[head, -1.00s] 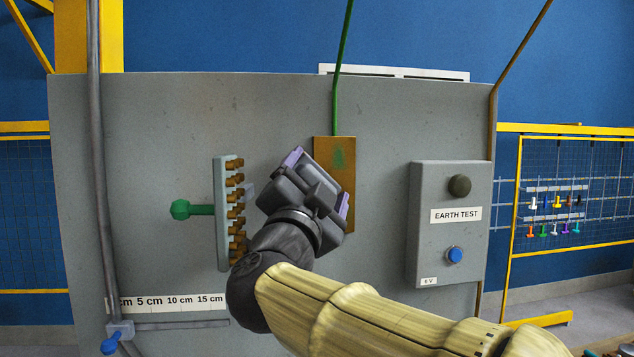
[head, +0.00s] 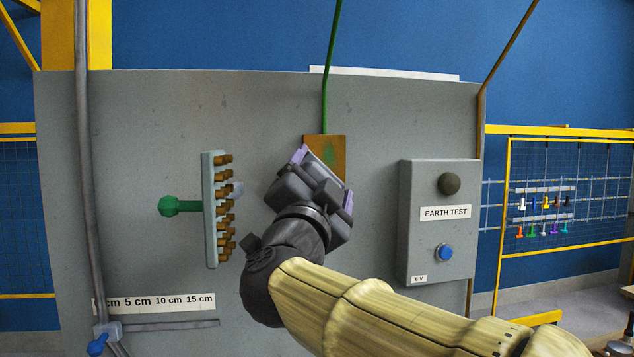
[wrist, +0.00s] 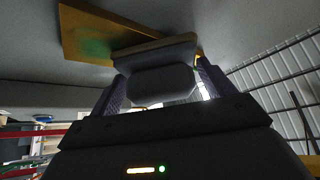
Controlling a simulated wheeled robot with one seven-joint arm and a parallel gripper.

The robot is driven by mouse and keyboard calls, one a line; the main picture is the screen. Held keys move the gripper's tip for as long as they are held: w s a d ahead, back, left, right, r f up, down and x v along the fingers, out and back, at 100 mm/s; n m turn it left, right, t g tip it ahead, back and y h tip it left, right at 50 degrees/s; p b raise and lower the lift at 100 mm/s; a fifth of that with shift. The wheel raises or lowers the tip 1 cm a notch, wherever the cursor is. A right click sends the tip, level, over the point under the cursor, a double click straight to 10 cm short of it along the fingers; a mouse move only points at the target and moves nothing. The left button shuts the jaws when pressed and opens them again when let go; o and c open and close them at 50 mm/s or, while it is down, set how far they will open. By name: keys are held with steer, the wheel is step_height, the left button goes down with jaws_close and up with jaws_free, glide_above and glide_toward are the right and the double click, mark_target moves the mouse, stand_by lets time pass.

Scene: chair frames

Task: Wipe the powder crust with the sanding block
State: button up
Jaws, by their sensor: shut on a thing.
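The powder crust (head: 329,153) is a green patch on an upright brown plate (head: 312,143) on the grey panel. It also shows as a dull green smear in the wrist view (wrist: 94,47). My gripper (head: 325,176) is in front of the plate's lower part and hides it in the head view. In the wrist view its purple fingers are shut on the sanding block (wrist: 160,82), a grey body with a flat, paler pad. The pad overlaps the plate's near edge, beside the green smear. I cannot tell whether the pad touches the plate.
A green rod runs down to the plate's top. Left of my gripper is a bar (head: 210,210) with several brass studs and a green knob. At right is the grey EARTH TEST box (head: 437,220) with a blue button. The panel between is bare.

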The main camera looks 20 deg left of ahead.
steer(key=shift+w+d+b, duration=0.4)
steer(key=shift+w+d, duration=0.25)
steer(key=shift+d, duration=0.35)
steer(key=shift+d, duration=0.1)
steer(key=shift+w+d+b, duration=0.4)
steer(key=shift+w+d, duration=0.2)
steer(key=shift+d, duration=0.3)
steer(key=shift+f+b, duration=1.1)
steer(key=shift+f, duration=0.05)
steer(key=shift+a+r, duration=0.1)
steer(key=shift+s+a+p, duration=0.35)
steer(key=shift+s+a, duration=0.3)
steer(key=shift+a, duration=0.3)
